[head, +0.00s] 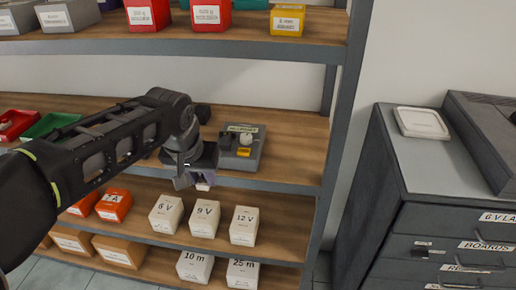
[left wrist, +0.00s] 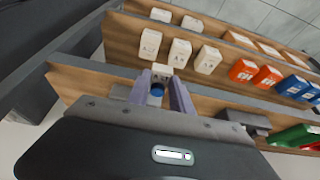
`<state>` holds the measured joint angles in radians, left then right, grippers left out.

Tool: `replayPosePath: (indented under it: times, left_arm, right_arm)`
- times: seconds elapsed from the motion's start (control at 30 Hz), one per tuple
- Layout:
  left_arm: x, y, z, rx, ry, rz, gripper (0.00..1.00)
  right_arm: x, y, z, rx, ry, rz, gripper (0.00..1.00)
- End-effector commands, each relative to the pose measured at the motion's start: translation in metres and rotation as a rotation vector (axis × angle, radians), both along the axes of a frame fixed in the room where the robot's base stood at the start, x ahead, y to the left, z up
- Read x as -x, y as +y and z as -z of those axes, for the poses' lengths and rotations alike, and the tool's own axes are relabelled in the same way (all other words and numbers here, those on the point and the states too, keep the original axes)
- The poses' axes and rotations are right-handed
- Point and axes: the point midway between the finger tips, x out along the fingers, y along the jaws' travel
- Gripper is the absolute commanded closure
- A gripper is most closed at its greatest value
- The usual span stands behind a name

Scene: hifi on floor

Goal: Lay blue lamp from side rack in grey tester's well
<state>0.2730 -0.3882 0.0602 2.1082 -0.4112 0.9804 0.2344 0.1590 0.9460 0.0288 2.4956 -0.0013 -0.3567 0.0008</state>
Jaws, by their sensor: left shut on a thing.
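The grey tester (head: 241,150) stands on the middle wooden shelf, with a label, a pale knob and a yellow patch on top. My left gripper (head: 203,182) is just left of the tester, near the shelf's front edge, pointing down. The tester's well cannot be made out. My right gripper is not in view.
White boxes (head: 204,218) and orange boxes stand on the shelf below. Red and green bins (head: 52,124) are at the left of the middle shelf. A dark grey object (left wrist: 245,121) stands near them. A drawer cabinet (head: 448,240) is at the right. Shelf right of the tester is clear.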

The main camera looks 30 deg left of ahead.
Motion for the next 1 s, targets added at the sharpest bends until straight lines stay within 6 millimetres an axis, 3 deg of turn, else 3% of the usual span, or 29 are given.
replayPosePath:
  times: [0.37, 0.53, 1.0]
  left_arm:
    - [-0.003, 0.000, -0.001, -0.008, -0.009, 0.022, 1.00]
    - [-0.014, 0.004, -0.002, -0.007, -0.006, 0.022, 1.00]
    - [-0.118, 0.040, -0.003, -0.007, -0.007, 0.022, 1.00]
  right_arm:
    - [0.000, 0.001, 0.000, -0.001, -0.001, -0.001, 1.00]
    - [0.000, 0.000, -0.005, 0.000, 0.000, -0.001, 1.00]
    - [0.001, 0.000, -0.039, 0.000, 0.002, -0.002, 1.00]
